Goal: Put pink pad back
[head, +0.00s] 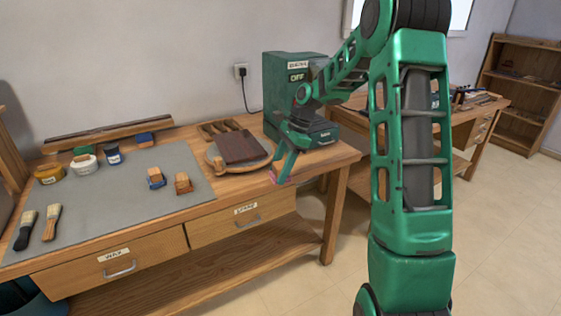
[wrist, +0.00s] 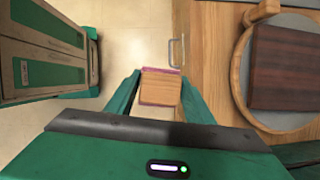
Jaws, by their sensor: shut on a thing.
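The pink pad (wrist: 161,70) shows in the wrist view as a thin pink rim around a wooden block (wrist: 159,90). My gripper (wrist: 158,98) is shut on this block, with a green finger on each side. In the head view, my gripper (head: 281,172) points down at the front edge of the workbench, right of the round board, and a bit of pink shows at its tip. In the wrist view the block overlaps the bench edge, with floor to its left. The pad's underside is hidden.
The workbench (head: 335,159) carries a grey mat (head: 120,195) with jars, brushes and small blocks. A round board (head: 216,162) with a dark wooden slab (head: 240,147) lies beside the mat. A green machine (head: 282,72) marked OFF stands behind. Drawers (head: 240,217) have front handles.

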